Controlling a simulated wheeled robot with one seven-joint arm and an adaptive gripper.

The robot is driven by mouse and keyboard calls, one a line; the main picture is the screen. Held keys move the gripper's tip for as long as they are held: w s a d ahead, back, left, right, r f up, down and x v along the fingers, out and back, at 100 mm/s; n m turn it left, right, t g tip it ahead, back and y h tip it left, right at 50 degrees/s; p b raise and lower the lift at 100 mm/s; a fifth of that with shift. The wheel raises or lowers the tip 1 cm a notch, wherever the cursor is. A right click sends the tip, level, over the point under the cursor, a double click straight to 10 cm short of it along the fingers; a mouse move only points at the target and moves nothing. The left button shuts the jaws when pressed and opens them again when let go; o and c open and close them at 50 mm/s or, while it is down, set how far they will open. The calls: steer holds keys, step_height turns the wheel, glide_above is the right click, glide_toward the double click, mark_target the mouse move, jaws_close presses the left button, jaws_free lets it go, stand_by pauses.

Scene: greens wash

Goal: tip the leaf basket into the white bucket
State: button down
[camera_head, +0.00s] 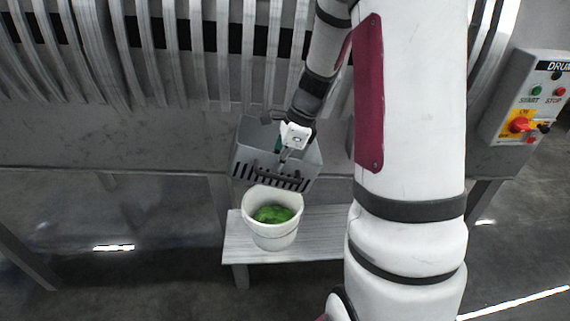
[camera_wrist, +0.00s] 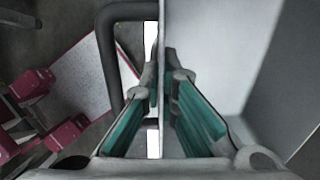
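The grey leaf basket (camera_head: 248,150) hangs above and just behind the white bucket (camera_head: 272,232), its slotted wall towards the camera. My gripper (camera_head: 285,157) is at the basket's upper part. In the wrist view, the teal-padded fingers (camera_wrist: 163,88) lie on both sides of a thin basket wall and are shut on it. The basket's pale inside (camera_wrist: 215,50) shows on the right there, with no leaves in the visible part. Green leaves (camera_head: 272,214) lie in the bucket, which stands upright. The basket's far inside is partly hidden by my gripper.
The bucket stands on a low pale bench (camera_head: 325,222), with free room to its right. A grey machine with upright ribs (camera_head: 235,60) runs behind. A control box (camera_head: 530,95) with start and stop buttons is at the right.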

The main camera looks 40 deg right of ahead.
steer(key=shift+w+a+r+g+h+p, duration=0.15)
steer(key=shift+w+a+g+h+p, duration=0.2)
steer(key=shift+g+h, duration=0.4)
steer(key=shift+w+a+r+g+h+p, duration=0.15)
steer(key=shift+a+g+h+p, duration=0.25)
steer(key=shift+h, duration=0.55)
steer(key=shift+w, duration=0.1)
